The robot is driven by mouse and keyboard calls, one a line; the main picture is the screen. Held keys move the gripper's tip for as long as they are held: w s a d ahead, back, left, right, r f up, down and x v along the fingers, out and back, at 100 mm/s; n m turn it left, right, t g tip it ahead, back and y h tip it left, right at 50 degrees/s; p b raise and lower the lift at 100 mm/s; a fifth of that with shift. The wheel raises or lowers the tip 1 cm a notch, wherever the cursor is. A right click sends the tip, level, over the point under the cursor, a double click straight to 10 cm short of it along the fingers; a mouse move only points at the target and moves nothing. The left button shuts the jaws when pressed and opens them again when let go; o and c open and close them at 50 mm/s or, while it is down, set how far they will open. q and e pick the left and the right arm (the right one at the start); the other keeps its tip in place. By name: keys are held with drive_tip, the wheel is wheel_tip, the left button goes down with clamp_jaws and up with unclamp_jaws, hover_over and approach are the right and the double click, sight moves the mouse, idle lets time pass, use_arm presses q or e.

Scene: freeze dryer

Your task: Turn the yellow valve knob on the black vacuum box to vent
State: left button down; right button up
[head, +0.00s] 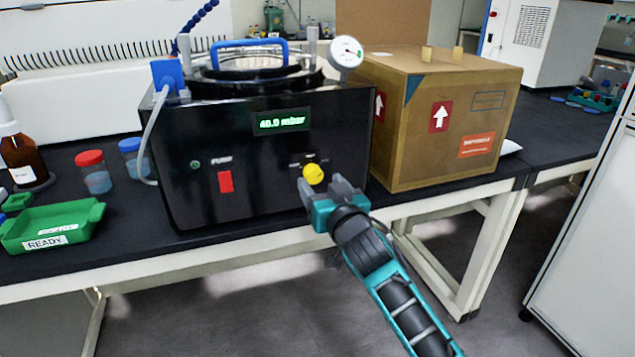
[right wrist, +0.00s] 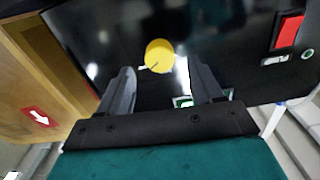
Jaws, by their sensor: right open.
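The black vacuum box (head: 270,185) stands on the bench with a green display reading 40.0 mbar. Its yellow valve knob (head: 314,174) is on the lower right of the front face. The knob also shows in the right wrist view (right wrist: 159,56), just beyond the fingertips, with a pale pointer mark at its edge. My right gripper (head: 330,186) is open in front of the knob, a little below and right of it in the head view. In the right wrist view the gap between the fingers (right wrist: 163,78) is empty. The labels around the knob are too small to read. My left gripper is not in view.
A cardboard box (head: 450,115) stands close to the right of the vacuum box. A red pump switch (head: 225,182) is left of the knob. A green READY tray (head: 50,228), jars and a brown bottle are at the left. The space before the bench is clear.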

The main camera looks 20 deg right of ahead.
sight(315, 176)
drive_tip(key=shift+w+a, duration=0.1)
drive_tip(key=shift+w, duration=1.4)
drive_tip(key=shift+c, duration=0.5)
drive_tip(key=c, duration=1)
drive_tip(key=shift+o, duration=0.2)
